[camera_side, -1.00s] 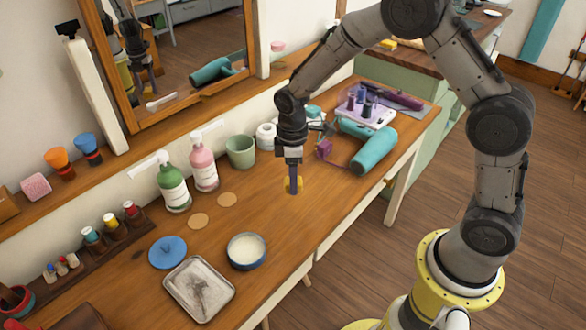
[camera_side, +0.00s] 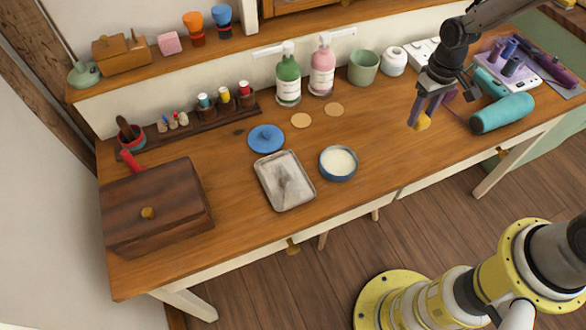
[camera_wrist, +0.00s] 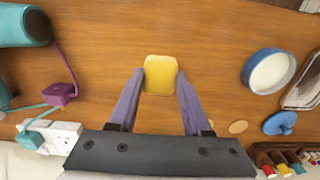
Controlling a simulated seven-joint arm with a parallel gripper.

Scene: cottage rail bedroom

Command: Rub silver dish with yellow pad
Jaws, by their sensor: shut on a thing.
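The silver dish (camera_side: 285,182) is a shallow rectangular tray with a dark smudge in its middle, lying flat on the wooden table. Its edge also shows at the right of the wrist view (camera_wrist: 303,88). My gripper (camera_side: 418,118) is shut on the yellow pad (camera_side: 424,122), over the right part of the table and well to the right of the dish. In the wrist view the yellow pad (camera_wrist: 160,75) sits between the two purple fingers of my gripper (camera_wrist: 160,82). I cannot tell how high it is above the table.
A round blue tin of white paste (camera_side: 338,162) stands just right of the dish, and a blue lid (camera_side: 266,139) lies behind it. A teal dryer (camera_side: 503,113) lies right of my gripper. Green (camera_side: 288,78) and pink (camera_side: 322,68) bottles stand at the back. A wooden box (camera_side: 157,208) is at left.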

